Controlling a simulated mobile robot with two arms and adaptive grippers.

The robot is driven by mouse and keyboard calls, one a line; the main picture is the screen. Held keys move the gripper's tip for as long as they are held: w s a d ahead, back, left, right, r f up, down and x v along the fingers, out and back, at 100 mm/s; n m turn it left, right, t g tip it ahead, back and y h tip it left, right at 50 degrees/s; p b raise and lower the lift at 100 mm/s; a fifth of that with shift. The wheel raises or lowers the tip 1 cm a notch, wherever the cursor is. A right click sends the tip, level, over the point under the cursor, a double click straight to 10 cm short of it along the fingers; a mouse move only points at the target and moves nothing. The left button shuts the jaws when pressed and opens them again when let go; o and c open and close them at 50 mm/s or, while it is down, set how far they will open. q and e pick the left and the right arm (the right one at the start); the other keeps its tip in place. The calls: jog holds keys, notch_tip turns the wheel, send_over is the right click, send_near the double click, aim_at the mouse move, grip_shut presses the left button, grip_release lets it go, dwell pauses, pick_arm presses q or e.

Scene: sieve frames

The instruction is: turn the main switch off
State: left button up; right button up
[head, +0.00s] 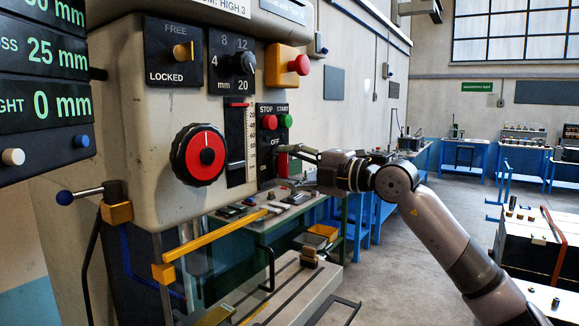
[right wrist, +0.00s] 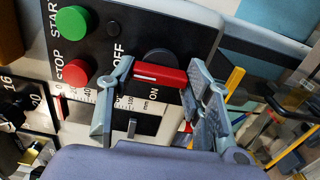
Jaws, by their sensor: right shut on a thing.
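The main switch has a red handle (right wrist: 162,76) with a white mark, on a round dark base in the black START/STOP panel. In the right wrist view the handle lies across the picture, near the labels OFF and ON; which one it points to is hard to tell. My right gripper (right wrist: 163,82) has one finger at each end of the red handle and is shut on it. In the head view my right gripper (head: 288,159) reaches the panel from the right, below STOP and START, and covers most of the switch. My left gripper is not in view.
The green START button (right wrist: 73,20) and the red STOP button (right wrist: 76,71) sit close to the switch. A red emergency button (head: 299,64) on a yellow box is above. A large red-and-black knob (head: 198,154) is left of the panel.

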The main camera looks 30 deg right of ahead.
dwell(0.5)
jog(key=o, duration=1.1)
jog(key=shift+o, duration=0.2)
jog(key=v, duration=1.2)
